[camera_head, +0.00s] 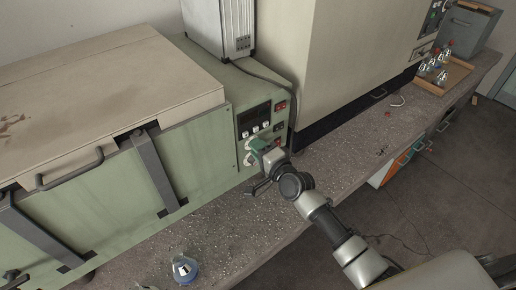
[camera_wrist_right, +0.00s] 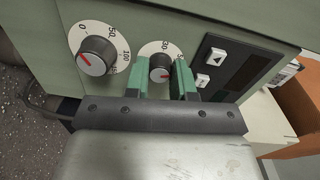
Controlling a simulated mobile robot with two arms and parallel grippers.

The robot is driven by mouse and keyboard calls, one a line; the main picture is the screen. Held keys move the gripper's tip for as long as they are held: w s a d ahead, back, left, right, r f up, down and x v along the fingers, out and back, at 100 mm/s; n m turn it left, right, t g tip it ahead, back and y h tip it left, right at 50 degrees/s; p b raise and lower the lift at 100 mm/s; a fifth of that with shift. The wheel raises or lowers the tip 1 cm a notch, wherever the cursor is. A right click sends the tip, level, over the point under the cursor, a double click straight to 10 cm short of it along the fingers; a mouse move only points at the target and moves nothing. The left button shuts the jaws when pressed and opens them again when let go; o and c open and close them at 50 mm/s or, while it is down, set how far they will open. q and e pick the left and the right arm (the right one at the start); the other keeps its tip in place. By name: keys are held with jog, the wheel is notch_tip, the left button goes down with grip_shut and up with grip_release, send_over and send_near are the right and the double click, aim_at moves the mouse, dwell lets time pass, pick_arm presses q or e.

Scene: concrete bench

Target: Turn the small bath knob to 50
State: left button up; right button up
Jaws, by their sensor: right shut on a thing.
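The green bath (camera_head: 205,145) has a control panel (camera_head: 262,110) at its right end, with white dials. In the right wrist view, the small knob (camera_wrist_right: 158,66) sits on a white dial between the green fingertips of my right gripper (camera_wrist_right: 160,68). The gripper is shut on it. A red mark shows low on the knob's face; part of the dial's scale is hidden by the fingers. In the head view my right gripper (camera_head: 260,148) is at the panel, covering part of the dials. My left gripper is not in view.
A larger knob (camera_wrist_right: 97,55) on a dial marked 0, 50 and 100 is left of the gripper. Push buttons (camera_wrist_right: 216,57) are to the right. A wooden tray (camera_head: 432,88) with flasks is far right.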

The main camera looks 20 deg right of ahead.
jog(key=shift+f+n, duration=0.1)
jog(key=shift+n, duration=0.7)
jog(key=o, duration=0.9)
jog(key=b+v, duration=0.1)
jog(key=v, duration=1)
jog(key=shift+a, duration=0.1)
